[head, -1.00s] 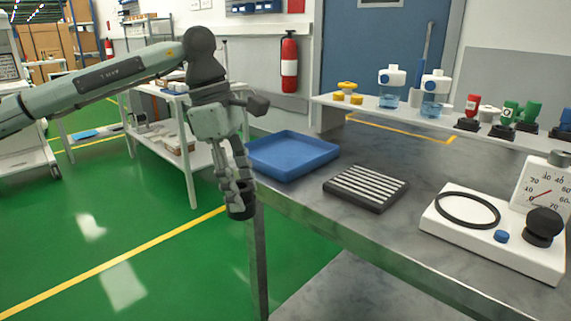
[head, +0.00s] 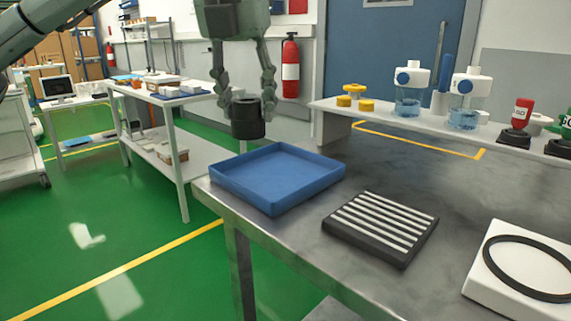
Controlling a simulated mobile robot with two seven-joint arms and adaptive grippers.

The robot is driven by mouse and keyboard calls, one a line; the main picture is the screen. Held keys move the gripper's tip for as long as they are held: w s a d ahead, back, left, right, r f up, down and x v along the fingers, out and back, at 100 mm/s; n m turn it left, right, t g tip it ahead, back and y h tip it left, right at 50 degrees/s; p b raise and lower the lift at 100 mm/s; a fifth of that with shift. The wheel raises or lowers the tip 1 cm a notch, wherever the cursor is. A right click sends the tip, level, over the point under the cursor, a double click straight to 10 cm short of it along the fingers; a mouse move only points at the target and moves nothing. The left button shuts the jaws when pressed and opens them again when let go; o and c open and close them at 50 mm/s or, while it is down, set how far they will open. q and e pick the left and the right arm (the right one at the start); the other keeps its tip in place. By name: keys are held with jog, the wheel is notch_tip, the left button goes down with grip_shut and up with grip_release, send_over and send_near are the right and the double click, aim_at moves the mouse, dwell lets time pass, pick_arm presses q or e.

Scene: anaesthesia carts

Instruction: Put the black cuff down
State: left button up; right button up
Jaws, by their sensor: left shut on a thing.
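The black cuff (head: 248,119) is a short dark cylinder in the head view. My left gripper (head: 246,98) is shut on it, with fingers pointing down. The cuff hangs in the air, in the picture just above the back left rim of the blue tray (head: 281,202). The tray is empty and sits on the near left corner of the grey metal table (head: 385,174). My right gripper is not in view.
A black block with pale ribs (head: 381,228) lies right of the tray. A white base with a black ring (head: 482,275) is at the right edge. A raised shelf (head: 372,113) at the back carries yellow-capped parts and blue-white vessels. A fire extinguisher (head: 291,68) hangs behind.

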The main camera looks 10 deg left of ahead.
pick_arm(q)
jog(key=w+d+f, duration=0.2)
jog(key=w, duration=0.1)
jog(key=w+d+f+p, duration=0.1)
jog(key=w+d+f, duration=0.1)
jog(key=w, duration=0.1)
jog(key=w+d+f, duration=0.2)
jog(key=w, duration=0.1)
jog(key=shift+d+f, duration=0.35)
jog(key=shift+f, duration=0.2)
jog(key=shift+f+p, duration=0.3)
jog(key=shift+f, duration=1.55)
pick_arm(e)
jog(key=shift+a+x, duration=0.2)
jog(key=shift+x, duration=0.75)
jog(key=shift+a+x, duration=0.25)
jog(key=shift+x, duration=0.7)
pick_arm(q)
jog(key=shift+f, duration=0.15)
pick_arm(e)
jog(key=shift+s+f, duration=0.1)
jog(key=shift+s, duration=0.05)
pick_arm(q)
jog(key=o, duration=1.2)
jog(key=shift+c, duration=0.2)
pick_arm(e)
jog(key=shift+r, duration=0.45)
